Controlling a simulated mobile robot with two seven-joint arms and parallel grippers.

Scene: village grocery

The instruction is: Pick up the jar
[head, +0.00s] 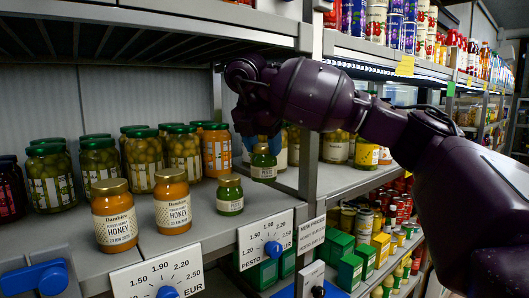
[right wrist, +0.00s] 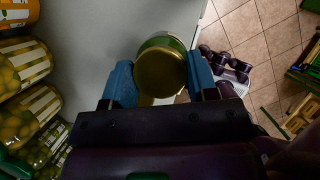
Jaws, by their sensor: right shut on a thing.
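My left gripper is not in view.
Two honey jars (head: 172,202) stand at the shelf's front. Several olive jars (head: 100,160) and an orange jar (head: 217,150) stand behind. A grey shelf post (head: 308,130) rises close on the right, and an upper shelf (head: 150,30) hangs overhead. Price labels (head: 266,238) line the front edge.

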